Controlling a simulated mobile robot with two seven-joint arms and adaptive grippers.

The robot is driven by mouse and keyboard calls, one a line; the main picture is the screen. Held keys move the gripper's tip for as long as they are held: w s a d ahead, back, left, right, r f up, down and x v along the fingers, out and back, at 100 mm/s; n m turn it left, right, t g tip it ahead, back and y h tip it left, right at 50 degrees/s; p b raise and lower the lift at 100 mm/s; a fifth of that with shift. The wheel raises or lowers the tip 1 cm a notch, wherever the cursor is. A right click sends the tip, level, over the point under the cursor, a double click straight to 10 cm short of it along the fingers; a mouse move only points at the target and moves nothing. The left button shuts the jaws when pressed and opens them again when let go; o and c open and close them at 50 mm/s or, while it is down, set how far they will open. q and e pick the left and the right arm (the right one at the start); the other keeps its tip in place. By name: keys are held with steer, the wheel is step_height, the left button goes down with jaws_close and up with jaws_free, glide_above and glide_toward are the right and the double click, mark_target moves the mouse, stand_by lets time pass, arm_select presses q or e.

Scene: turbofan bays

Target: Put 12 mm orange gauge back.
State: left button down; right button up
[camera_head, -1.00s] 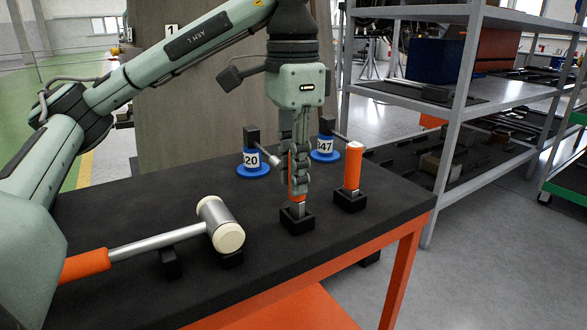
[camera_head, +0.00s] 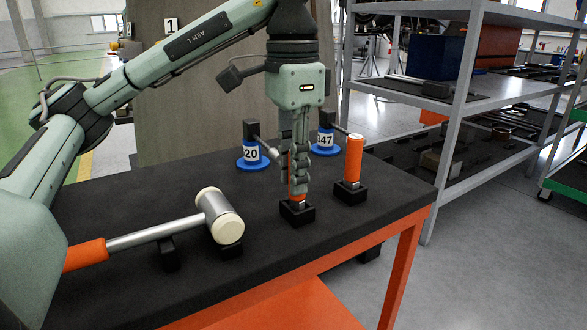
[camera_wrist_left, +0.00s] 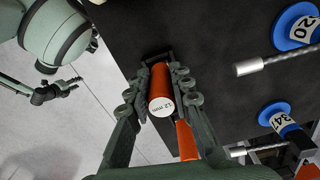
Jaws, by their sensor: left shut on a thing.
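My left gripper (camera_head: 300,188) is shut on the 12 mm orange gauge (camera_head: 297,194), which stands upright. The gauge's metal lower end is at the black square holder (camera_head: 297,214) and appears to be in its opening. A second orange gauge (camera_head: 353,160) stands upright in another black holder (camera_head: 350,194) to the right, clear of the gripper.
A mallet (camera_head: 219,216) rests on black supports at the left of the dark tabletop (camera_head: 120,285). Blue-based pieces marked 20 (camera_head: 250,154) and 347 (camera_head: 325,141) stand behind the gripper, with metal rods. A grey shelf rack (camera_head: 458,130) stands beyond the table's right end.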

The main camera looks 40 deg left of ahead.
arm_select(q)
steer(key=c, duration=1.3)
jaws_free()
steer(key=shift+f, duration=0.1)
step_height(320, 180, up, 12)
steer(key=shift+r, duration=0.1)
steer(key=shift+s, duration=0.1)
